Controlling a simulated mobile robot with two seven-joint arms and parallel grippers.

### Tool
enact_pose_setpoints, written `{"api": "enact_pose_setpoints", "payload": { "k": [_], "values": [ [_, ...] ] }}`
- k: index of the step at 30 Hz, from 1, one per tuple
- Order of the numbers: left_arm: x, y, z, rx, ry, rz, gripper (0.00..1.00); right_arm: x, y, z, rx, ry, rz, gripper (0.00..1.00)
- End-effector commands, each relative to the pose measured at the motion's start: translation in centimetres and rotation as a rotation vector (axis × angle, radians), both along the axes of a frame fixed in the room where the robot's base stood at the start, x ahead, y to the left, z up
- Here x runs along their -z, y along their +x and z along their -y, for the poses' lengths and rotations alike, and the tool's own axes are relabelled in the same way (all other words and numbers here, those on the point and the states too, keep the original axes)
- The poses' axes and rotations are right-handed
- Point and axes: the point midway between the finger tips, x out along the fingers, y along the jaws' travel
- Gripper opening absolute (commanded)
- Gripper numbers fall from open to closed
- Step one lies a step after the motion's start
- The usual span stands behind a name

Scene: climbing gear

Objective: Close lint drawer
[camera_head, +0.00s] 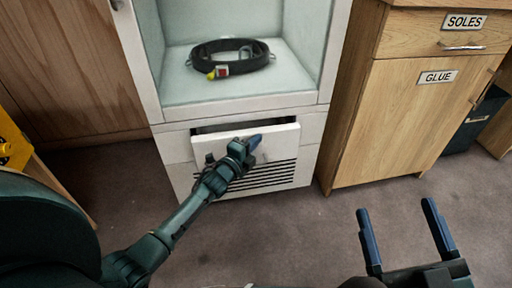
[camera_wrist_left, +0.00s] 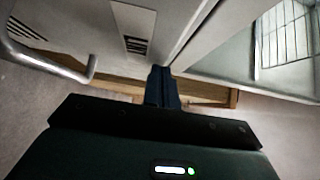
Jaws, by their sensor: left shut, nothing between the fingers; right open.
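The lint drawer (camera_head: 284,138) is a white-fronted drawer low in the white cabinet, below the open compartment. It stands partly pulled out, with a dark gap showing above its front. My left gripper (camera_head: 254,141) is shut and empty, with its blue fingertips in front of the drawer face in the head view. I cannot tell whether they touch it. The shut fingers also show in the left wrist view (camera_wrist_left: 162,88), with a metal bar handle (camera_wrist_left: 60,62) to their left. My right gripper (camera_head: 398,236) is open and empty above the carpet at the lower right.
A coiled black belt (camera_head: 231,58) lies in the compartment above. Dark vent slots (camera_head: 262,177) sit below the drawer. A wooden cabinet (camera_head: 400,115) labelled SOLES and GLUE stands to the right. A yellow object (camera_head: 12,145) is at the left edge. Carpet (camera_head: 300,230) in front is clear.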

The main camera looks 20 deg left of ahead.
Motion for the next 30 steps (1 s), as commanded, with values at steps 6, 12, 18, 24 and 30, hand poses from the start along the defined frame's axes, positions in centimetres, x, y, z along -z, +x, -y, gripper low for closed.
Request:
{"api": "enact_pose_setpoints", "payload": {
  "k": [6,12,18,24,30],
  "values": [
    [0.08,0.61,-0.43,0.0,0.0,-0.001,0.0,-0.2,0.28,0.13,0.004,-0.004,0.024,0.79],
    [0.04,0.7,-0.48,0.0,0.0,-0.001,0.0,-0.39,0.39,0.17,0.005,-0.006,0.034,0.79],
    [0.03,0.69,-0.46,0.0,0.0,-0.001,0.0,-0.42,0.41,0.18,0.005,-0.006,0.035,0.79],
    [0.04,0.64,-0.48,0.001,0.0,-0.001,0.0,-0.42,0.41,0.18,0.004,-0.007,0.035,0.79],
    [0.03,0.5,-0.67,0.002,0.001,-0.001,0.0,-0.32,0.35,0.16,0.005,-0.007,0.026,0.79]
  ]
}}
